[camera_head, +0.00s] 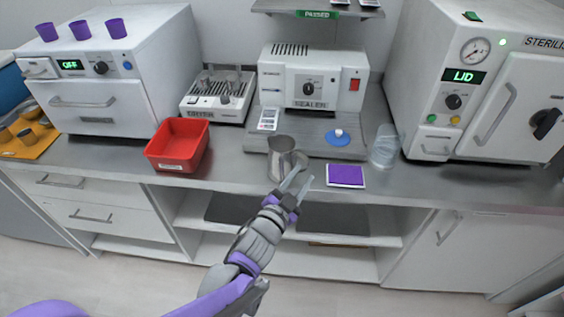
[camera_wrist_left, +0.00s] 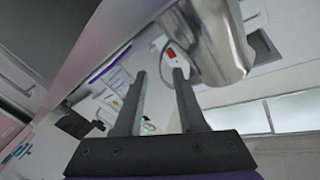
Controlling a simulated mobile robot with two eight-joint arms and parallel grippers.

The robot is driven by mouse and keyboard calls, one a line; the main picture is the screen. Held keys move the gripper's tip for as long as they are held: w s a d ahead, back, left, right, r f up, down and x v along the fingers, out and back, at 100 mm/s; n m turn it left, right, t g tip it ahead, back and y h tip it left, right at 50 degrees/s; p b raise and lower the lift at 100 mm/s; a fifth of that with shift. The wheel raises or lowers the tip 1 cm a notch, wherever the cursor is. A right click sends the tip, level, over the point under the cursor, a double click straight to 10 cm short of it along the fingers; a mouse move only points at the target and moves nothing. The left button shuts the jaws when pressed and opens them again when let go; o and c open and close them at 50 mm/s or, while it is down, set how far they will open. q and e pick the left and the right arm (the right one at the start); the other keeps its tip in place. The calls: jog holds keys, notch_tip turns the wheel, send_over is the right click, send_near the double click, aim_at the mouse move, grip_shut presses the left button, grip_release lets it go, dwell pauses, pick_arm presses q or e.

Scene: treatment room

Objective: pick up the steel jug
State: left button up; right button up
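The steel jug (camera_head: 281,146) stands upright on the grey counter, in front of the sealer. In the left wrist view the jug (camera_wrist_left: 222,42) is large at the upper right, beside the right finger and not between the fingers. My left gripper (camera_head: 303,174) is open and empty, just in front of the jug and a little to its right. In the left wrist view its two fingers (camera_wrist_left: 160,75) stand apart with a clear gap. I cannot tell whether a finger touches the jug. My right gripper is not in view.
A red bin (camera_head: 178,147) stands to the left of the jug. To the right are a purple pad (camera_head: 346,175) and a clear cup (camera_head: 385,147). The sealer (camera_head: 313,80) is behind, and the sterilizer (camera_head: 480,85) fills the right.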

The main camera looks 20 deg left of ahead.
pick_arm(q)
jog(key=w, duration=0.7)
jog(key=shift+d, duration=0.35)
grip_shut()
dwell(1.1)
